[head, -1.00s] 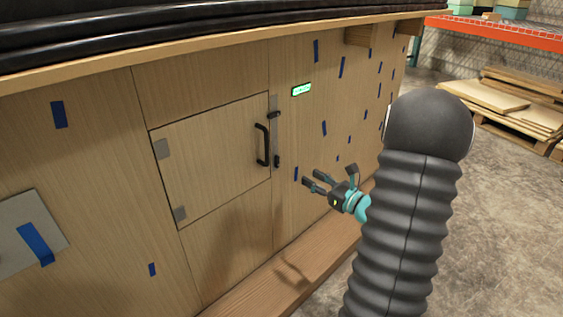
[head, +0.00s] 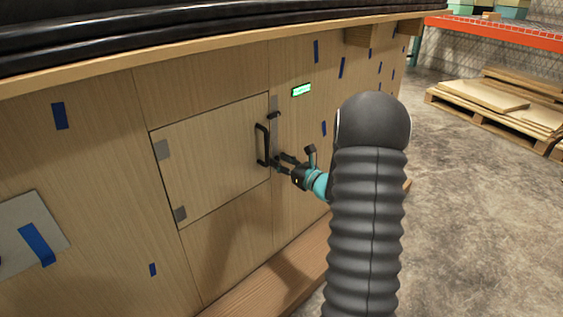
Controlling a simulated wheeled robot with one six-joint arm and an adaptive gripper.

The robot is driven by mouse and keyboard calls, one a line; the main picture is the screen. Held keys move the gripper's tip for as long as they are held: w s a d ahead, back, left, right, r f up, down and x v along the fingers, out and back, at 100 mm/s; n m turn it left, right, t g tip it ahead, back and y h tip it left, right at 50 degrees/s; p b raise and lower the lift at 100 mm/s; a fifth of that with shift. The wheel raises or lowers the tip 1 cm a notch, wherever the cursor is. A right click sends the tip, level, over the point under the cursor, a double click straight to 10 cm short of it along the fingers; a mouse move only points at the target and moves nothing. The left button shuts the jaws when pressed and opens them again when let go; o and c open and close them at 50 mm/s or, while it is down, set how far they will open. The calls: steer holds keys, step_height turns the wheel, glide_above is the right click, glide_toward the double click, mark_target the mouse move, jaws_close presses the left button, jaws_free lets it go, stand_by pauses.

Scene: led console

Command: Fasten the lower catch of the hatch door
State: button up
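The hatch door (head: 210,160) is a square wooden panel lying flush in the wooden wall, with grey hinges on its left edge. A black handle (head: 262,145) stands near its right edge. The upper catch (head: 274,115) is a small dark piece at the door's upper right edge, pointing across the seam. The lower catch is mostly hidden behind my gripper's fingers, so its position cannot be made out. My gripper (head: 282,163) is at the door's right edge, just right of the handle's lower end, at the lower catch. Its fingers look apart; whether they touch the catch cannot be told.
A small green lit display (head: 302,90) is on the wall right of the door. Blue tape strips (head: 324,128) dot the wall. A wooden ledge (head: 262,290) runs along its foot. Pallets with boards (head: 500,100) lie at the right on open concrete floor.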

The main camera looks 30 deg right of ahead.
steer(key=shift+c, duration=0.2)
jaws_close()
steer(key=shift+f+b, duration=0.1)
steer(key=shift+b, duration=0.5)
steer(key=shift+s+a+f+n+b, duration=0.1)
steer(key=shift+a+f+n+b, duration=0.25)
steer(key=shift+n+b, duration=1.8)
steer(key=shift+s+a+f+n+b, duration=0.15)
steer(key=shift+a+f+n+b, duration=0.25)
steer(key=shift+n, duration=3.4)
steer(key=shift+s+a+f+n+b, duration=0.1)
steer(key=shift+a+f+n+b, duration=0.15)
steer(key=shift+n+b, duration=1.95)
steer(key=shift+n+p, duration=0.8)
steer(key=shift+n, duration=0.15)
